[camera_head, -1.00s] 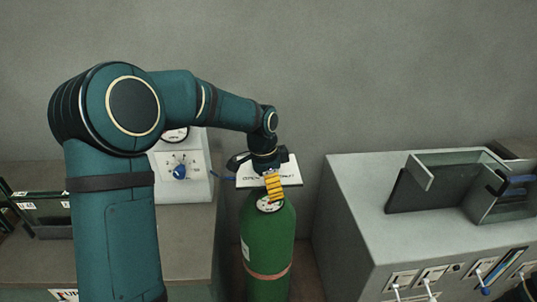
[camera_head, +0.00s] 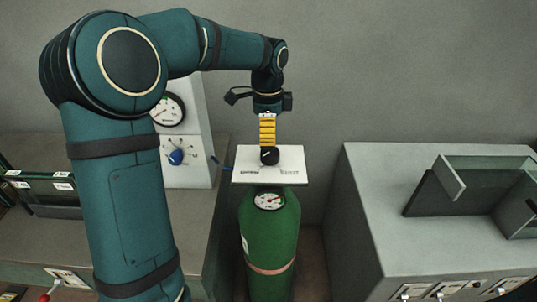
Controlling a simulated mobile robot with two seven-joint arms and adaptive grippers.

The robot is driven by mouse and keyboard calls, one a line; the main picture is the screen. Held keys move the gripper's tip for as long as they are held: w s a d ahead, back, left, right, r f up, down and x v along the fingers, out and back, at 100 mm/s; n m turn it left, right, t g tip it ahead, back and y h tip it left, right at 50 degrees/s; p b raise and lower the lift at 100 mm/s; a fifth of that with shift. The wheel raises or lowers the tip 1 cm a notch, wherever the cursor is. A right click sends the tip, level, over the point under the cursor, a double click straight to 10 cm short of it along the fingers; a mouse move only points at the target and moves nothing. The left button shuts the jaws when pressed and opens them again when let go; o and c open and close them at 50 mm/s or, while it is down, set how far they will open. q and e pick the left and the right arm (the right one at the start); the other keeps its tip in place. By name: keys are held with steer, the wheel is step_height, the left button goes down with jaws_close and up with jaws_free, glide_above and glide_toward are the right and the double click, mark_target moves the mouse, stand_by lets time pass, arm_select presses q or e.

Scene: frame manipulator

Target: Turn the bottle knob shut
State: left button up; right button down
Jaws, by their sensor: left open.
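The green bottle (camera_head: 268,235) stands upright on the floor between two grey cabinets. A round gauge (camera_head: 269,200) sits on its shoulder, and a white plate (camera_head: 244,166) with small lettering, too small to read, is above it. A dark round knob (camera_head: 269,156) shows at the middle of the plate. My left gripper (camera_head: 268,143) points straight down just above the knob, its yellow part lined up with it. It is open. I see its fingers edge-on, so I cannot tell whether they touch the knob. My right gripper is out of view.
A panel with a gauge (camera_head: 168,109) and blue knob (camera_head: 176,157) stands on the left cabinet, partly behind my arm. The right cabinet (camera_head: 375,185) carries a grey open-topped container (camera_head: 490,162). A grey wall is behind.

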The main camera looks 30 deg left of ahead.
mark_target(268, 152)
arm_select(q)
step_height(268, 152, down, 7)
steer(key=shift+f+b, duration=0.15)
steer(key=shift+b, duration=0.2)
steer(key=c, duration=1.2)
